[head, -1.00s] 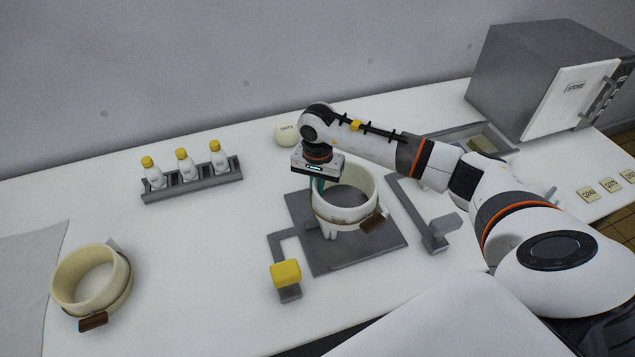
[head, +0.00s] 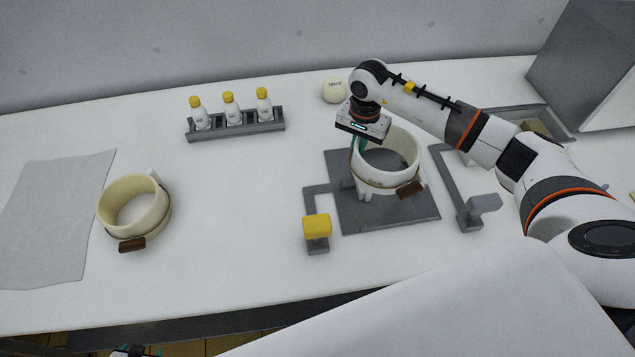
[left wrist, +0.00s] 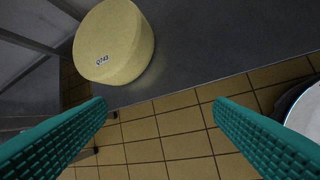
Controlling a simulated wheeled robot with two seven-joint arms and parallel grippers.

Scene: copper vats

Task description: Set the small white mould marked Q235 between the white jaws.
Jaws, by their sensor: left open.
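A small round white mould (head: 334,90) stands at the back of the table; its mark is too small to read surely. A white ring-shaped piece (head: 402,141) with a brown handle is over the grey plate. My right gripper (head: 358,150) is at its left rim, its teal fingers partly hidden; I cannot tell whether it grips. I cannot make out white jaws for certain. My left gripper (left wrist: 160,108) is open and empty in the left wrist view, above a tiled floor. A yellowish round mould marked Q743 (left wrist: 113,42) lies beyond it on a dark surface.
The grey plate (head: 345,215) lies between a yellow block (head: 317,225) and a grey block (head: 485,204). A cream ring (head: 135,213) with a brown handle is left. A rack (head: 237,128) holds yellow-capped bottles. A grey cabinet (head: 590,65) is back right.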

